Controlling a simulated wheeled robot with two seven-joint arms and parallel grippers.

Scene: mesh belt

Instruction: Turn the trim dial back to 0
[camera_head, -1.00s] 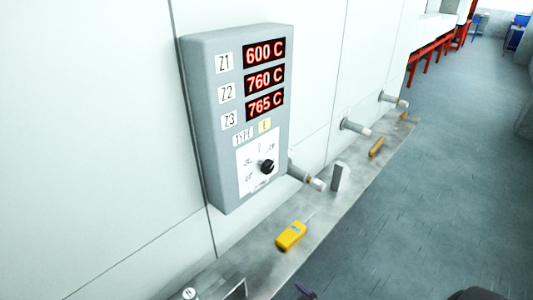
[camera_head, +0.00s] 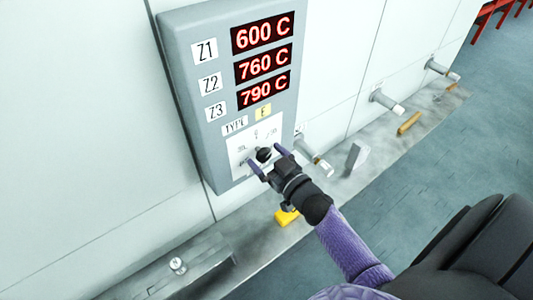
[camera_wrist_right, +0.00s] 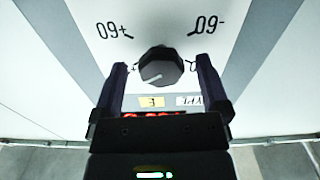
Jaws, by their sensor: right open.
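The trim dial (camera_head: 264,155) is a black knob on a white plate low on the grey control box (camera_head: 184,100). My right gripper (camera_head: 267,160) is at the dial, open, with one purple finger on each side of it. The right wrist view shows the dial (camera_wrist_right: 160,67) between the open fingers, with gaps on both sides. A pale mark on the knob points to the lower left there. Inverted +60 and -60 labels show above it; other scale labels are partly hidden by the fingers. The Z3 display (camera_head: 263,90) reads 790 C. My left gripper is not in view.
A yellow device (camera_head: 287,216) lies on the metal ledge (camera_head: 335,195), partly hidden by my right gripper. Several pipe stubs, including one near the box (camera_head: 310,153), stick out of the wall. A grey upright block (camera_head: 356,158) stands on the ledge. Floor lies right.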

